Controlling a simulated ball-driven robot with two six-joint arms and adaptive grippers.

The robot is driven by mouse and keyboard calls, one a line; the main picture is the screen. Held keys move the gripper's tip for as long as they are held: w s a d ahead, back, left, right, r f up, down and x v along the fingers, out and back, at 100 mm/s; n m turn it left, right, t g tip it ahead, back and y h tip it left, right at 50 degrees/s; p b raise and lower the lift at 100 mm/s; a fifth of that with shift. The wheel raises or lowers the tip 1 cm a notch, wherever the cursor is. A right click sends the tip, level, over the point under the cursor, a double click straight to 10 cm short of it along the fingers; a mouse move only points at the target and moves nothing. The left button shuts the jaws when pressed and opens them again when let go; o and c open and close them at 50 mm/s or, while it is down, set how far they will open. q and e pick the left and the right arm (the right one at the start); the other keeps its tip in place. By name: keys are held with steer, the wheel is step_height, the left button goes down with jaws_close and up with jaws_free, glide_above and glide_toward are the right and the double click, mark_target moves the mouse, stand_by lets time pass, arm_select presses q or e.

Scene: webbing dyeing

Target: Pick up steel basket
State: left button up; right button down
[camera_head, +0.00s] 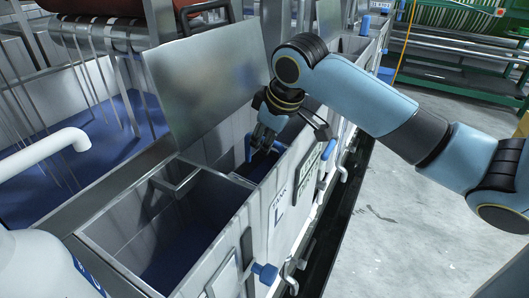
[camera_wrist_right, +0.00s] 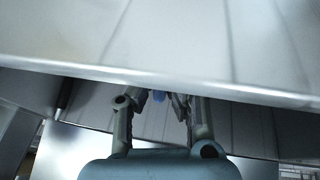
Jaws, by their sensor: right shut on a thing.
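My right gripper (camera_head: 264,138) reaches down from the right into the opening of the second tank. It is shut on a small blue piece, apparently a handle, whose blue end (camera_head: 248,149) shows beside the fingers. In the right wrist view the two fingers reach under a metal edge, with a bit of blue (camera_wrist_right: 158,95) between their tips. The steel basket's body cannot be made out clearly; the gripper and tank walls hide what hangs below. My left gripper is not in view.
A raised steel lid (camera_head: 200,85) stands left of the gripper. The near open tank (camera_head: 130,262) has a bar handle (camera_head: 178,181) at its far rim. Blue-knobbed valves (camera_head: 265,272) jut from the tank front. Grey floor (camera_head: 395,235) lies clear to the right.

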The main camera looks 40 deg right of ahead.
step_height(320, 180, up, 10)
steer(key=shift+r+p, duration=0.1)
steer(key=shift+p, duration=0.3)
stand_by(0.3)
step_height(320, 180, up, 15)
steer(key=p, duration=1.7)
